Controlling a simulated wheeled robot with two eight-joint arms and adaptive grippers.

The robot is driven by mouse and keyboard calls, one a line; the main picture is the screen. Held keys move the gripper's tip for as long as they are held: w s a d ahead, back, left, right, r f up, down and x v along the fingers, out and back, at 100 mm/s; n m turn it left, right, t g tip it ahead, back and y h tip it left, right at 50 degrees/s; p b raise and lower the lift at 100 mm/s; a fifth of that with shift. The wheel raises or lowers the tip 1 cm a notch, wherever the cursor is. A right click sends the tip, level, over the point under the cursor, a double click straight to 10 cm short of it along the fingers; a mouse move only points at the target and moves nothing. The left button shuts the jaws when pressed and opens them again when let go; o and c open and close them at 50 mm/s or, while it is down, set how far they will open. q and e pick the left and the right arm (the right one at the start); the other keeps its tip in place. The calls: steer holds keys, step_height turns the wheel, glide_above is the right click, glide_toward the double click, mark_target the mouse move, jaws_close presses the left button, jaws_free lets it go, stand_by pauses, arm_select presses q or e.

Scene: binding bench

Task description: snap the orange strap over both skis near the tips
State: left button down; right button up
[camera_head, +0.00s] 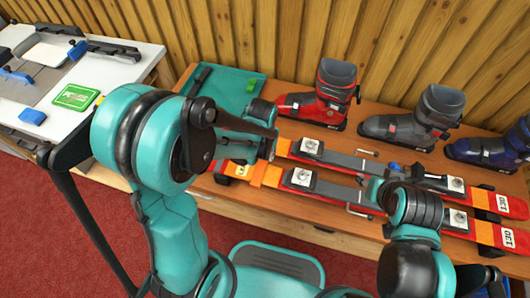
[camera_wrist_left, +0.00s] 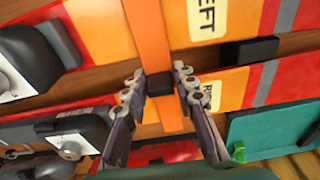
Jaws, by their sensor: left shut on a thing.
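Two red, orange and yellow skis lie side by side on the wooden bench, the far ski (camera_head: 340,158) and the near ski (camera_head: 325,188), tips to the left. In the left wrist view, the orange strap (camera_wrist_left: 152,45) runs across the skis, one labelled LEFT (camera_wrist_left: 207,18). A small black piece (camera_wrist_left: 159,84) sits on the strap. My left gripper (camera_head: 267,150) is over the skis near the tips. Its fingers (camera_wrist_left: 158,86) are shut on that black piece of the strap. My right gripper (camera_head: 374,190) is by the near ski's middle; its jaws are unclear. My left arm hides part of the tips.
Red (camera_head: 318,98), grey (camera_head: 412,122) and blue (camera_head: 492,148) ski boots stand behind the skis. A teal tray (camera_head: 228,85) with a green block lies at the bench's back left. A white table (camera_head: 25,100) with tools stands at the far left.

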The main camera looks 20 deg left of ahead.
arm_select(q)
steer(key=c, duration=0.6)
jaws_free()
steer(key=shift+c, duration=0.2)
steer(key=shift+r+p, duration=4)
steer(key=shift+r, duration=1.05)
steer(key=s+a+r+t, duration=0.2)
steer(key=s+r+t, duration=0.1)
steer(key=s+r, duration=0.2)
steer(key=s+a+r+t, duration=0.2)
steer(key=s+r, duration=0.3)
steer(key=r, duration=0.3)
steer(key=shift+a+r+t, duration=0.35)
steer(key=shift+t, duration=0.05)
